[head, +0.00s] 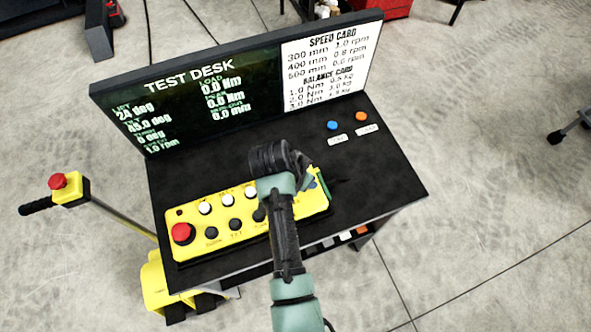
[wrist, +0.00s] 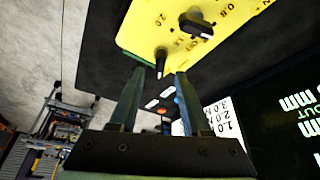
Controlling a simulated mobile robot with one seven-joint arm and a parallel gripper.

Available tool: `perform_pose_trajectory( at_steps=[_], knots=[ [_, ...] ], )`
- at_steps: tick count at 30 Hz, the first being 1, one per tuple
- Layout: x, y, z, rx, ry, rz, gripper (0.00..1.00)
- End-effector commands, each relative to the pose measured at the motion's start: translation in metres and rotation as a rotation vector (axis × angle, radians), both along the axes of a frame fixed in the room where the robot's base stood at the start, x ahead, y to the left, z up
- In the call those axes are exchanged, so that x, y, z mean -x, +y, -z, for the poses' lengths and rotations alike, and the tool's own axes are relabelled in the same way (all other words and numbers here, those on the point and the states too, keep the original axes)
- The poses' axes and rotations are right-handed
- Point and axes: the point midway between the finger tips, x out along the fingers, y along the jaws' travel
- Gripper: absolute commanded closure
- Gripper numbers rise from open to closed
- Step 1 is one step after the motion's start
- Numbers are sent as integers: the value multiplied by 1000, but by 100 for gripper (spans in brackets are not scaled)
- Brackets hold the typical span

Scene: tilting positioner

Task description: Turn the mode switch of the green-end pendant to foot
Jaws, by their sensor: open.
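The yellow pendant (head: 222,222) lies on the black test desk, with a red button at its left end and a green right end (head: 325,188). My arm hides part of its right half. In the wrist view the pendant (wrist: 165,15) fills the top, with its green edge (wrist: 135,58) at the lower left. A black rotary switch (wrist: 196,26) there has small lettering around it. A smaller dark knob (wrist: 161,60) sits near a "2.0" mark. My gripper (wrist: 160,73) is open and empty, its fingertips on either side of that smaller knob in the picture; contact cannot be told.
The display board (head: 215,95) stands along the desk's back edge. A blue button (head: 332,125) and an orange button (head: 361,117) sit at the desk's back right. A yellow pallet-jack-like unit (head: 155,285) with a red button stands left.

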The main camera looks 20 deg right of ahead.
Motion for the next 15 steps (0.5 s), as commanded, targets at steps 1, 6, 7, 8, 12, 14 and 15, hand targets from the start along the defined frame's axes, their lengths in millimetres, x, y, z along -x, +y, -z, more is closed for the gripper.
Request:
perform_pose_trajectory(
  at_steps=[1,6,7,8,12,14,15],
  knots=[
    [1,3,-8,1,-4,-2,52],
    [7,15,-39,1,-5,-2,52],
    [9,17,-44,1,-5,-2,52],
    [10,19,-49,0,-6,-2,52],
    [15,26,-71,0,-4,-2,52],
    [16,29,-79,1,-4,-2,52],
    [17,30,-83,0,-3,-2,52]
  ],
)
